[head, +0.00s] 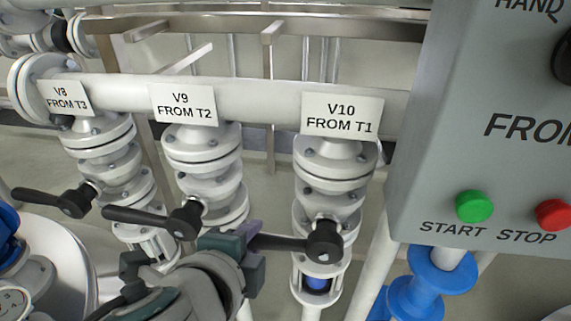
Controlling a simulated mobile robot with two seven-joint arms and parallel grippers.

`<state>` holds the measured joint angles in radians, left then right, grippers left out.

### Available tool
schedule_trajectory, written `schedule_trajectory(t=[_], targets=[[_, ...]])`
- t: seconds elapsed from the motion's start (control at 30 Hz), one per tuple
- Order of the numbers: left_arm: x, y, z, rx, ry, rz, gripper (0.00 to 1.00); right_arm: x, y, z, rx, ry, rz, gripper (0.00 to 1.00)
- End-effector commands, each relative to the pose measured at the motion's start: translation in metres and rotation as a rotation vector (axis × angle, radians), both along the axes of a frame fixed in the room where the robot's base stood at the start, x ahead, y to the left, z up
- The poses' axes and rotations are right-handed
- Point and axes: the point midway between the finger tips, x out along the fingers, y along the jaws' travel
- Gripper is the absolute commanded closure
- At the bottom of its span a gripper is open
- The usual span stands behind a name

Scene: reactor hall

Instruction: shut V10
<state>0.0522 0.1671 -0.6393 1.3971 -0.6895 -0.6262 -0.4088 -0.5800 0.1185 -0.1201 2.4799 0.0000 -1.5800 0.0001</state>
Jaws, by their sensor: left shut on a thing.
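The V10 valve (333,190) hangs below the white pipe, under its label plate "V10 FROM T1" (342,114). Its black lever (285,243) runs left from the hub, roughly level and crosswise to the valve's vertical line. My left gripper (247,244) comes in from the bottom left and is shut on the left end of this lever. The fingers hide the lever's tip. A blue part (316,284) shows in the sight section below the valve. My right gripper is not in view.
V9's valve (205,165) and V8's valve (103,150) stand to the left; their black levers (150,218) (50,199) also point left. A grey control box (470,130) with a green button (474,206) and a red button (553,214) stands close on the right.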

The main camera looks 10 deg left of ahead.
Motion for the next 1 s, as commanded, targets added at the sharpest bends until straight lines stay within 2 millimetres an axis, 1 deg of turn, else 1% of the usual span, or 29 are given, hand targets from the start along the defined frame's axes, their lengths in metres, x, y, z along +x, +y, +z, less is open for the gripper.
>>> schedule_trajectory(t=[0.03, 0.13, 0.7, 0.73, 0.9, 0.97, 1.0], targets=[[0.0030, -0.0021, 0.0093, 0.015, -0.012, -0.004, 1.00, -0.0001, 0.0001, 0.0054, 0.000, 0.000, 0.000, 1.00], [0.0031, -0.0023, 0.0114, 0.042, -0.013, -0.005, 1.00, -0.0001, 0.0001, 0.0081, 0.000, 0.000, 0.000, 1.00], [0.0027, -0.0018, 0.0115, 0.073, -0.012, -0.005, 1.00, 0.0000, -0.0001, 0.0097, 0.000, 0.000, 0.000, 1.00], [0.0027, -0.0017, 0.0115, 0.073, -0.011, -0.005, 0.70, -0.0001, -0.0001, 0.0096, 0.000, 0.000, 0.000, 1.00], [0.0020, -0.0014, 0.0103, 0.073, -0.008, -0.004, 0.50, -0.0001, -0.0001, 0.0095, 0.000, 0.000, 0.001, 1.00], [0.0016, -0.0012, 0.0097, 0.073, -0.007, -0.003, 0.44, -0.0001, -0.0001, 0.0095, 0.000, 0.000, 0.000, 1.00], [0.0014, -0.0012, 0.0094, 0.073, -0.006, -0.003, 0.42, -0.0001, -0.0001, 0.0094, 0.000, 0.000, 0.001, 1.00]])
